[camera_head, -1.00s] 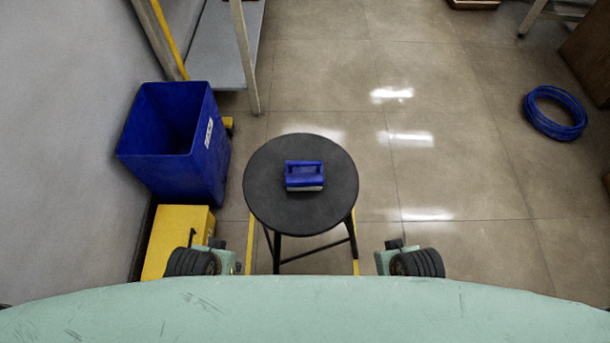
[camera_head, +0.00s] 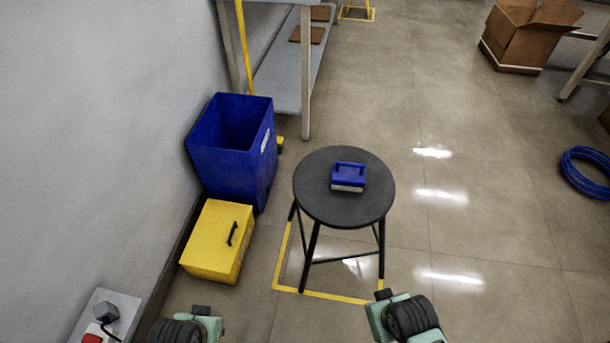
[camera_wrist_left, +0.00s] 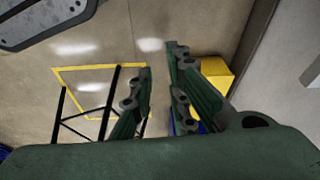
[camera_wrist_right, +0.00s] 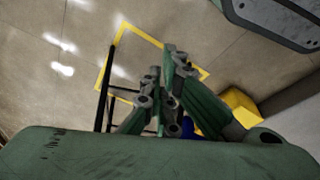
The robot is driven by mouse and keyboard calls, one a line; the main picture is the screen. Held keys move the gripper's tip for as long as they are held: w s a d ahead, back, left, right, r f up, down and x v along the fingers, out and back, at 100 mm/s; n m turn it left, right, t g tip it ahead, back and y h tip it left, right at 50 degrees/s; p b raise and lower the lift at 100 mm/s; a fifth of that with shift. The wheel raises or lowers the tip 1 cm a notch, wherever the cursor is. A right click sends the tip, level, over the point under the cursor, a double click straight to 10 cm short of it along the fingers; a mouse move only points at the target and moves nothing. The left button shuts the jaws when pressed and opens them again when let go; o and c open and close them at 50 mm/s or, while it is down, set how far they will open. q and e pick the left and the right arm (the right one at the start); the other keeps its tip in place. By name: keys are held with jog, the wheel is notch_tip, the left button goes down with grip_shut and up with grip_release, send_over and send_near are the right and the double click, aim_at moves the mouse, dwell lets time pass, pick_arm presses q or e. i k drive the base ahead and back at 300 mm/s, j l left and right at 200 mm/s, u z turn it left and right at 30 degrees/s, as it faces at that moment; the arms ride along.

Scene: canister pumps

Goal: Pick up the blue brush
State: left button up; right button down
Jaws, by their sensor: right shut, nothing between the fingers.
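The blue brush (camera_head: 348,171) lies on the round black stool (camera_head: 325,212) in the head view, its blue handle up and a pale strip along its near side. My left gripper (camera_wrist_left: 159,58) shows in the left wrist view with a gap between its dark green fingers and nothing between them. My right gripper (camera_wrist_right: 162,60) shows in the right wrist view with its fingertips together, empty. Both are apart from the brush. The brush cannot be made out in either wrist view. In the head view only parts of my arms show at the bottom edge, not the fingers.
A blue bin (camera_head: 228,160) and a yellow box (camera_head: 218,240) stand left of the stool along the wall. A grey shelf unit (camera_head: 285,70) is behind them. A blue hose coil (camera_head: 588,172) and cardboard box (camera_head: 525,38) are at right. Floor right of the stool is clear.

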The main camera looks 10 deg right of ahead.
aim_at(345, 177)
jog(key=i+l+u, duration=0.2)
jog(key=l+u, duration=0.15)
jog(key=l, duration=0.6)
jog(key=l+u, duration=0.4)
jog(key=l, duration=0.6)
jog(key=i, duration=0.05)
